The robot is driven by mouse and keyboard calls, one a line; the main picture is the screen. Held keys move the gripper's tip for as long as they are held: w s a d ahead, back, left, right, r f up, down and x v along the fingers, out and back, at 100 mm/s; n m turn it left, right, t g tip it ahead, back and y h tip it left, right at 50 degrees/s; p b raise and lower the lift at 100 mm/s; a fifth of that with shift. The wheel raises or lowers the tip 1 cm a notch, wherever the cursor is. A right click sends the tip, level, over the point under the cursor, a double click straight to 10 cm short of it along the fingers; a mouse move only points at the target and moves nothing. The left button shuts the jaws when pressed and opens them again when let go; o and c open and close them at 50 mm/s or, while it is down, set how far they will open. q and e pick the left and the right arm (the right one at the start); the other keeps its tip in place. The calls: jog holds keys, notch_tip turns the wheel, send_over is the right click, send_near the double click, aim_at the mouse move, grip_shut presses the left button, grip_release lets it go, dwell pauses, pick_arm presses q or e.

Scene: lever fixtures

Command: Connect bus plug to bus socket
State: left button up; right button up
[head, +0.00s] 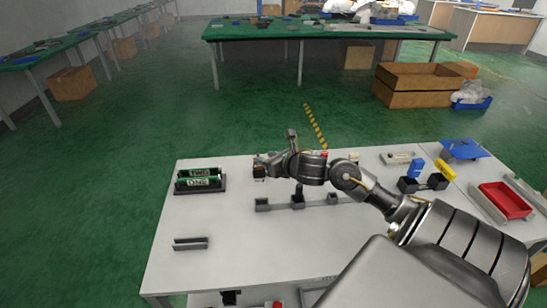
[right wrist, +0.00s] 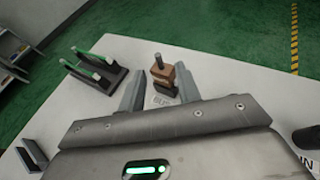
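My right gripper (right wrist: 160,74) is open, its two fingers spread apart in the right wrist view. A small brown block with a grey post on top (right wrist: 163,78) stands between and beyond the fingertips, beside a "BUS" marking on the table. I cannot tell whether it is the bus plug or the bus socket. In the head view my right gripper (head: 272,163) is over the far left-middle of the white table, at a small dark and brown piece (head: 260,172), partly hidden by the gripper. My left gripper is not in view.
A bar with dark blocks (head: 318,201) lies below my arm. A yellow block (head: 445,169) and red tray (head: 504,201) are right.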

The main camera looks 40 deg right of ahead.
jog(key=v, duration=0.3)
jog(key=shift+s, duration=0.2)
dwell(0.6)
